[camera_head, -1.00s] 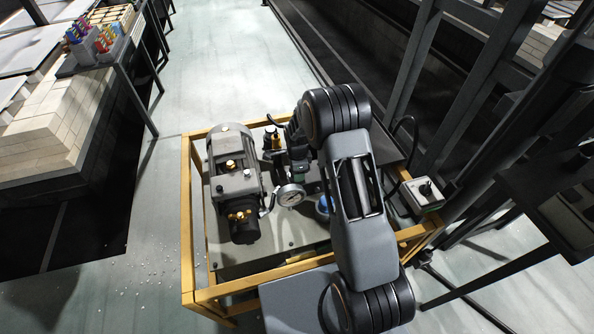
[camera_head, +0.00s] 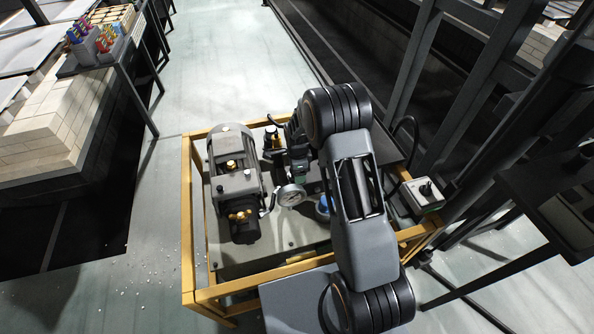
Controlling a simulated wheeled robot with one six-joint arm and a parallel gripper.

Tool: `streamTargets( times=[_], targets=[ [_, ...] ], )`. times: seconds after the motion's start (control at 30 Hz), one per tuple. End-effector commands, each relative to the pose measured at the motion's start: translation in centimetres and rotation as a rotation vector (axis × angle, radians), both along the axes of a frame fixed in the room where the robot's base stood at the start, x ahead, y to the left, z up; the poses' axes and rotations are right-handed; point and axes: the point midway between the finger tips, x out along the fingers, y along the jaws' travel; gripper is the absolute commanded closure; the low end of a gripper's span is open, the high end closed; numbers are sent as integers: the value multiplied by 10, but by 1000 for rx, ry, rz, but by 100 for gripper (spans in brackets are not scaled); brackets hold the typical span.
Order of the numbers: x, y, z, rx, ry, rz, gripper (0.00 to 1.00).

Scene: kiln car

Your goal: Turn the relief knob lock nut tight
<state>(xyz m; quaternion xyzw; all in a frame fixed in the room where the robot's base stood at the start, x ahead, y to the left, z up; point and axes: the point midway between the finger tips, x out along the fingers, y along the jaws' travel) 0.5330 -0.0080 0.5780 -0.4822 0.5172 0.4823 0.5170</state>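The power unit stands in a yellow frame (camera_head: 188,225), with a grey motor (camera_head: 232,150) and a round pressure gauge (camera_head: 291,195) on its top plate. A small dark upright fitting with a brass-coloured part (camera_head: 270,140) stands right of the motor; it may be the relief knob, but its lock nut is too small to make out. My gripper (camera_head: 294,152) appears as a dark shape beside this fitting, partly hidden by my arm. I cannot see its fingertips, or whether it touches the fitting.
A blue cap (camera_head: 324,205) shows partly beside my arm. A control box with a black knob (camera_head: 425,190) sits at the frame's right. Dark steel posts (camera_head: 480,90) stand to the right. A stack of pale bricks (camera_head: 50,130) is at left. The floor (camera_head: 215,60) behind is clear.

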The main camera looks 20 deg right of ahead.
Motion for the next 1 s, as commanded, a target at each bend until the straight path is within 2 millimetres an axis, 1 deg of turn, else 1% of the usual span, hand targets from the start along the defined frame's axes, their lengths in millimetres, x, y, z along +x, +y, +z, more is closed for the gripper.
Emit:
streamTargets(
  times=[0.4,0.6,0.7,0.8,1.0],
  targets=[
    [1,0,82,0,-4,0,26],
    [1,0,113,0,-3,0,26],
    [1,0,123,0,-3,0,26],
    [0,0,129,0,-2,0,26],
    [0,0,133,0,0,0,26]
  ],
)
